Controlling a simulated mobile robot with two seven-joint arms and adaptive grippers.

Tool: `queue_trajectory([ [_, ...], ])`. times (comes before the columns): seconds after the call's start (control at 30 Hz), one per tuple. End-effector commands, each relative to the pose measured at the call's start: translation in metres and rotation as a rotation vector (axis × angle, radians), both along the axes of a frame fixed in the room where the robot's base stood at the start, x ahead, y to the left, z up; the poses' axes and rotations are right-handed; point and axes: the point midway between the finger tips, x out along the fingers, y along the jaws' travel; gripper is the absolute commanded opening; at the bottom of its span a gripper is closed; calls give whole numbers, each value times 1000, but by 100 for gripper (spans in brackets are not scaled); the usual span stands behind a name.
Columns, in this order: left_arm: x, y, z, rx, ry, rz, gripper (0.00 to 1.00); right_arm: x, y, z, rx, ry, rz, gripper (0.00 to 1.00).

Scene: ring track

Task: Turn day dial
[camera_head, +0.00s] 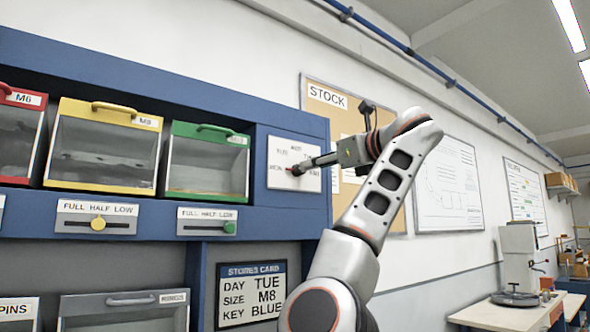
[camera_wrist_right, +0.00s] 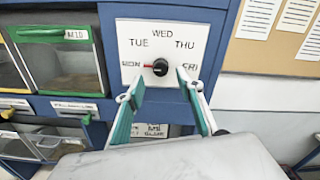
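The day dial is a small black knob (camera_wrist_right: 160,67) on a white plate (camera_wrist_right: 137,37) lettered MON, TUE, WED, THU, FRI. Its red pointer lies to the left, at MON. In the head view the plate (camera_head: 280,178) is on the blue cabinet's right end, partly hidden by my gripper. My right gripper (camera_wrist_right: 160,76) is open, its two teal fingers spread just below and either side of the knob; I cannot tell whether they touch it. It also shows in the head view (camera_head: 305,167), reaching in from the right. My left gripper is not in view.
A stores card (camera_head: 252,294) below reads DAY TUE, SIZE M8, KEY BLUE. Left of the plate stand a green-framed bin (camera_head: 207,166) and a yellow-framed bin (camera_head: 104,145), with sliders beneath. A cork board (camera_head: 318,112) hangs behind my right arm.

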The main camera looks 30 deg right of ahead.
Motion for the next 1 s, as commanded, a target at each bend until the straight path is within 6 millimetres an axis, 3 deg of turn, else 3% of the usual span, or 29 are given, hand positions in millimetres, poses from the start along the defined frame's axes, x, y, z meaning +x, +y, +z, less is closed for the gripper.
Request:
queue_trajectory([
  [0.13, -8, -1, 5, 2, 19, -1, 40, 24, 3, 3, 0, 4, 2, 37],
  [0.4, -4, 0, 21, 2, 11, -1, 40, 58, 5, 1, 0, 3, -2, 37],
  [0.77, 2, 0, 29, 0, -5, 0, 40, 66, 5, -1, 0, 2, -4, 37],
  [0.8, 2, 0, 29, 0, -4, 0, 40, 66, 5, -1, 0, 2, -4, 34],
  [0.93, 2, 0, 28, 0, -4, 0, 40, 65, 5, -1, 0, 2, -5, 0],
  [1.0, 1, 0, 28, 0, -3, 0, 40, 65, 5, -1, 0, 2, -5, 0],
])
